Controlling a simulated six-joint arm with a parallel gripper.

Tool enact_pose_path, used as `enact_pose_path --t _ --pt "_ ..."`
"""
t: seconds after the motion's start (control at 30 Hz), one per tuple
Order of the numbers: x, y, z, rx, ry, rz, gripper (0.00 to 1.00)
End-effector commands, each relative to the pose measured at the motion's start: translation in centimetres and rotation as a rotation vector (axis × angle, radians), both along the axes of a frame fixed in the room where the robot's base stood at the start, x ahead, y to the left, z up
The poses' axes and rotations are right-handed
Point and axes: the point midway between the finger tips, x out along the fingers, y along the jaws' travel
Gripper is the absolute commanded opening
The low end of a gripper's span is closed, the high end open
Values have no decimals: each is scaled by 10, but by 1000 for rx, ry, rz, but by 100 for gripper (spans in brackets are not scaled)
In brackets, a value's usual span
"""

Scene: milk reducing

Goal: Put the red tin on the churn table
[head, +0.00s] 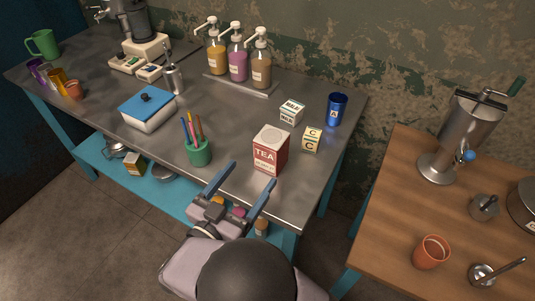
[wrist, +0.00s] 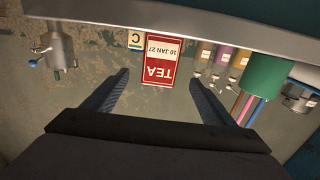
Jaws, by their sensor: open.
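The red tin (head: 270,152), a boxy red and white tin marked TEA, stands upright near the front edge of the metal counter. My gripper (head: 250,178) is open and empty, just in front of the tin at the counter's front edge, with its blue fingers pointing towards it. In the wrist view, which is upside down, the tin (wrist: 163,62) shows between the two fingers, apart from them. The churn table (head: 395,205) is the wooden table on the right, lower than the counter, with a metal churn (head: 463,130) on it.
A green pen cup (head: 198,152) stands left of the tin. A cream C block (head: 311,140), a milk carton (head: 291,112) and a blue can (head: 337,108) are to its right. An orange cup (head: 431,252) and metal pots occupy the wooden table; its left part is clear.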

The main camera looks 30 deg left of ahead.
Motion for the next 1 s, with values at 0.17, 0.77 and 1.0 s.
enact_pose_path --t 0.17,0.77,1.0 --pt "19 -1 -1 6 3 -5 78" --pt "64 -5 15 0 -1 -2 78" --pt "71 -4 14 0 0 -1 78"
